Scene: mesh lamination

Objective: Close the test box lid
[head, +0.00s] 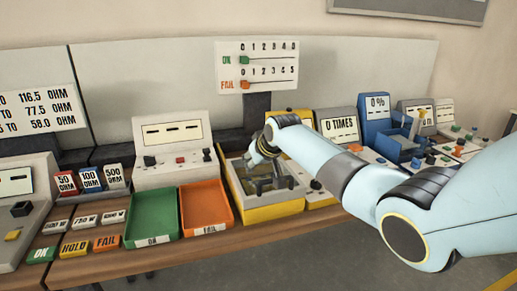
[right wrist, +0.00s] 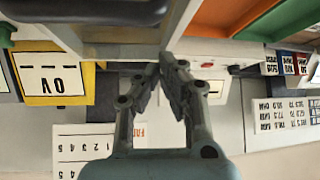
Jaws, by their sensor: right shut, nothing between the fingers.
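The test box (head: 262,213) is a yellow box with a pale rim on the bench, right of the orange tray. Its top is open, and grey fixture parts show inside. I cannot clearly make out its lid; my right arm covers part of the area behind the box. My right gripper (head: 262,152) is over the box's back left part, pointing down. In the right wrist view the right gripper (right wrist: 166,68) has its fingers together and empty, close to pale panel edges; I cannot tell whether they touch. My left gripper is not in view.
A green OK tray (head: 152,241) and an orange FAIL tray (head: 209,229) stand left of the box. A meter (head: 172,150) stands behind them. A yellow-framed display (right wrist: 53,80) shows in the wrist view. A blue device (head: 377,112) stands further right.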

